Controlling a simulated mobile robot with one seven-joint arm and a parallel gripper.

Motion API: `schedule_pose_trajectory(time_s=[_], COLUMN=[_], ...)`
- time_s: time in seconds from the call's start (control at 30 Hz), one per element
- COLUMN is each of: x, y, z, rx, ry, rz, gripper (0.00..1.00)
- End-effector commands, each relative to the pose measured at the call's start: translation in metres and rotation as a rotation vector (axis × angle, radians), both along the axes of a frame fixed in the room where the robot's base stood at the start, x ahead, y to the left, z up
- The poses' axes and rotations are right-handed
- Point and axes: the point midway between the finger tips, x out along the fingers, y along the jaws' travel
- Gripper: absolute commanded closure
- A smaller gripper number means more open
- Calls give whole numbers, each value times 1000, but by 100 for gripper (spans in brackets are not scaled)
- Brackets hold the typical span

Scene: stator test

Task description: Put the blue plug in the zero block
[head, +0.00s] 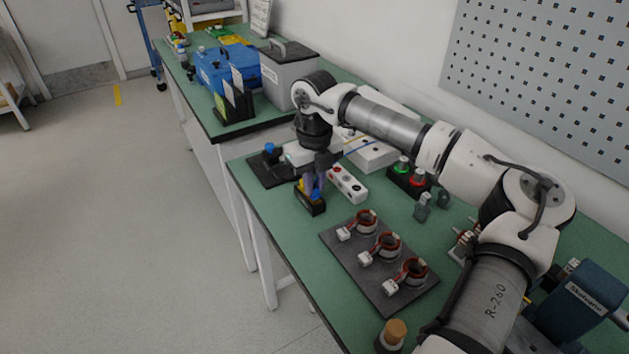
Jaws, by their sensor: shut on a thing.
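My gripper (317,172) points down over a small black holder (311,207) near the table's left edge. It is shut on the blue plug (316,192), which shows small and partly hidden between the fingers, at the holder's top. Whether the plug is still seated in the holder or just clear of it, I cannot tell. A yellow piece (301,187) shows beside it. A white block (347,184) with red and dark round sockets lies just right of the gripper; it may be the zero block, but no label is readable.
A dark plate with a blue knob (270,148) lies behind left. A black box with green and red buttons (409,178) stands to the right. A dark board (347,262) with three copper coils lies in front. Grey clips (423,207) and a white box (373,155) are close by.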

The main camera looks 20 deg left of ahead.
Motion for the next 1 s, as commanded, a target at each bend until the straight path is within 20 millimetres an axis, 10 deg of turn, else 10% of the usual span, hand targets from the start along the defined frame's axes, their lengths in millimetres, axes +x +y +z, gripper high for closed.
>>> schedule_pose_trajectory(time_s=[1.0], x=[0], y=[0], z=[-10], rx=[0], ry=[0], rz=[0], gripper=[100])
